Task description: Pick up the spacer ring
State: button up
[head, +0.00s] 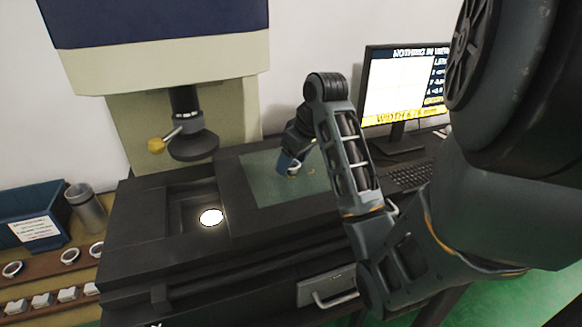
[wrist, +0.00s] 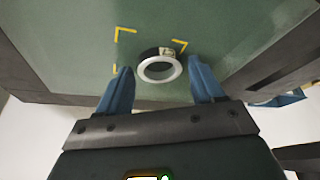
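The spacer ring (wrist: 146,73) lies on the green mat (wrist: 70,50) in the wrist view, a pale metal ring with a dark part and a small label at its far side. Yellow corner marks are around it. My gripper (wrist: 160,82) is open, with one blue finger to the left of the ring and one to the right, both apart from it. In the head view my gripper (head: 289,170) points down over the green mat (head: 262,190); the ring is mostly hidden there behind the fingers.
A measuring machine with a dark lens (head: 193,145) and a lit round spot (head: 211,217) stands left of the mat. A monitor (head: 405,85) and keyboard (head: 408,176) are on the right. A blue bin (head: 35,205), a grey cup (head: 86,210) and racks with several rings (head: 70,255) are at far left.

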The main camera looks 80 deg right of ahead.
jog(key=c, duration=0.9)
jog(key=shift+o, duration=0.2)
jog(key=shift+r, duration=0.15)
